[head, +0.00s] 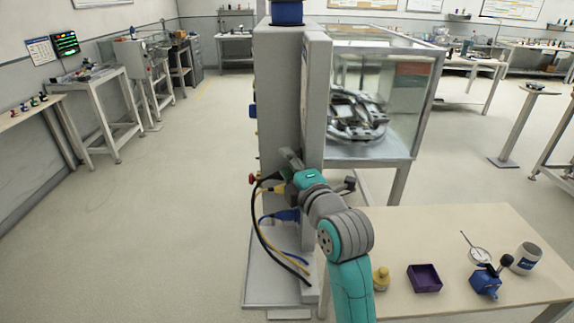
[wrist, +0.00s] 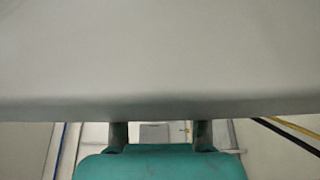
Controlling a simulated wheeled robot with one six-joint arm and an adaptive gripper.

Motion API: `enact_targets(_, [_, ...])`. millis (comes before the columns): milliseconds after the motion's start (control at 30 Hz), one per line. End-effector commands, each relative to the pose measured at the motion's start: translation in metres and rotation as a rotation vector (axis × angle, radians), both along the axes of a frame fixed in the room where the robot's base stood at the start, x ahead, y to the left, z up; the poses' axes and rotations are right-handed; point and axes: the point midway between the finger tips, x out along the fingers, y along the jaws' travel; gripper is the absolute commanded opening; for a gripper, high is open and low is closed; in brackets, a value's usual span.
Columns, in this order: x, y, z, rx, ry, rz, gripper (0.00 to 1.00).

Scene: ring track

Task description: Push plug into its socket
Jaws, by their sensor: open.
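Several cables, black, yellow and blue, hang beside the grey upright cabinet (head: 282,85) in the head view. A blue connector (head: 287,215) sits low on it, with a cable looping from it. I cannot tell which connector is the plug, and no socket can be made out. My gripper (head: 290,158) is at the cabinet's face, above the blue connector. In the wrist view my gripper (wrist: 160,130) shows two separated fingers with nothing visible held between them. A large grey surface fills the upper part there and hides the fingertips.
A table (head: 450,225) at the right bears a purple tray (head: 424,278), a yellow-topped item (head: 381,278), a blue device (head: 486,282) and a jar (head: 526,258). A glass case (head: 390,75) stands behind the cabinet. The floor at left is clear.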

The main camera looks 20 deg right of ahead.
Motion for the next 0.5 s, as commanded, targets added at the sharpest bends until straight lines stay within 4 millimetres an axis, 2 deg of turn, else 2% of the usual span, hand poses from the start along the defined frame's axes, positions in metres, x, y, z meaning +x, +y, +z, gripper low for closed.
enact_targets(33, [-0.007,-0.009,0.004,-0.002,-0.010,-0.019,0.59])
enact_targets(300, [-0.048,-0.008,0.001,-0.003,-0.003,-0.015,0.59])
enact_targets(500, [-0.069,-0.008,0.000,-0.003,-0.001,-0.012,0.59])
